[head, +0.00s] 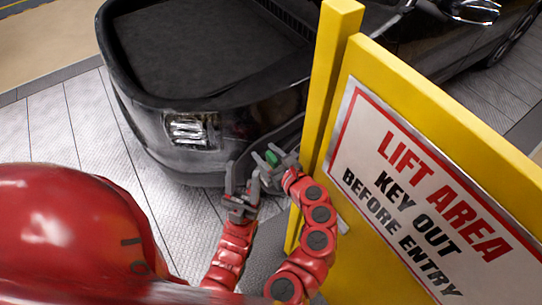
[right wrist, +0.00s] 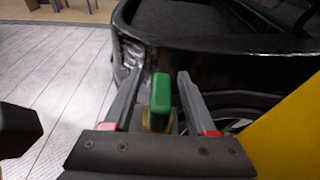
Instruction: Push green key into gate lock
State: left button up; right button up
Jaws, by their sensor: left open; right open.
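The green key (head: 271,157) shows as a small green block beside the yellow gate post, at my right gripper (head: 272,156). In the right wrist view the green key (right wrist: 162,102) stands between the two fingers of my right gripper (right wrist: 160,76), with a gap on each side. The fingers are open. A brass-coloured piece (right wrist: 157,121) shows below the green head. My left gripper (head: 242,178) is open and empty, just below and left of the right one. I cannot make out the gate lock or whether the key is in it.
The yellow gate (head: 361,85) with its "LIFT AREA" sign (head: 410,195) fills the right side, close to my right arm. A black car (head: 235,135) stands behind the grippers. Pale patterned floor (head: 50,130) is clear at the left.

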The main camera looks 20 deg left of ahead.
jog(key=b+v, duration=0.1)
jog(key=v, duration=0.7)
jog(key=shift+s+d, duration=0.1)
jog(key=shift+d, duration=0.1)
jog(key=p, duration=0.6)
send_near(277, 164)
jog(key=shift+d, duration=0.75)
jog(key=shift+s+r, duration=0.25)
jog(key=shift+s, duration=0.45)
jog(key=shift+w, duration=0.1)
